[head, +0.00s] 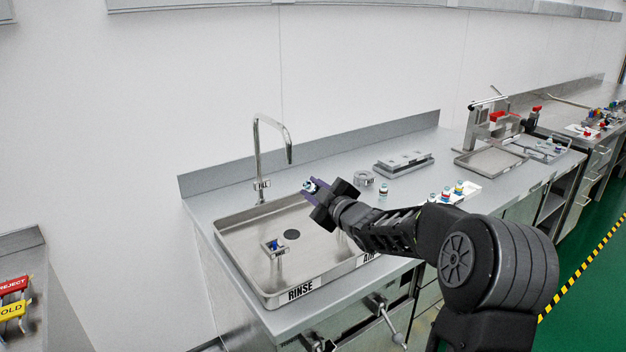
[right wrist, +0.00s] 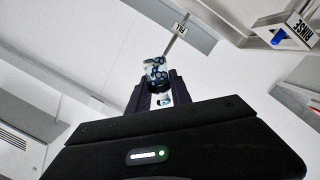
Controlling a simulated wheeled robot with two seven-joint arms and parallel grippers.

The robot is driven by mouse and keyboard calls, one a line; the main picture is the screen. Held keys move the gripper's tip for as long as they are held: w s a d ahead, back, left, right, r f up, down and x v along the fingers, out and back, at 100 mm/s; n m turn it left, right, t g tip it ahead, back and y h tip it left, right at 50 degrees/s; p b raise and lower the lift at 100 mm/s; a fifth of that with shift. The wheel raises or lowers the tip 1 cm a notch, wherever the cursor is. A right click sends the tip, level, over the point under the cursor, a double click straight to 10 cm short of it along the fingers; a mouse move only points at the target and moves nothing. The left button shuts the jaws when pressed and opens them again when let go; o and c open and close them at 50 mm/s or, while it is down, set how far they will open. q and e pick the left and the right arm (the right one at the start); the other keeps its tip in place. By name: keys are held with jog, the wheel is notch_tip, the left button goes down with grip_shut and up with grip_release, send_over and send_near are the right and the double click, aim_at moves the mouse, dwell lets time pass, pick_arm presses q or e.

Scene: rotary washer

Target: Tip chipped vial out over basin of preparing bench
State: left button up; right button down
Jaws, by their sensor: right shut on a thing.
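My right gripper (head: 312,190) is shut on a small vial (head: 308,186) and holds it above the far part of the steel basin (head: 322,250). In the right wrist view the vial (right wrist: 155,70) shows a clear, blue-specked body and a dark band, sticking out past the fingers of my right gripper (right wrist: 153,95). I cannot make out a chip in it, and its exact tilt is hard to tell. The basin is set in the preparing bench (head: 225,202) and has a dark drain. My left gripper is not in view.
A tall tap (head: 257,165) stands behind the basin. Several capped vials (head: 446,194) stand on a white tray at the right. Reject and hold bins (head: 14,285) are at far left.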

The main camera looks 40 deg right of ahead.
jog(key=m+p, duration=0.3)
jog(key=p, duration=0.2)
jog(key=r+m+y+p, duration=0.1)
jog(key=m+p, duration=0.2)
jog(key=p, duration=0.1)
jog(key=shift+r+p, duration=0.15)
jog(key=shift+p, duration=0.25)
jog(key=shift+m+y+p, duration=0.4)
jog(key=shift+m+p, duration=0.3)
jog(key=shift+m, duration=0.1)
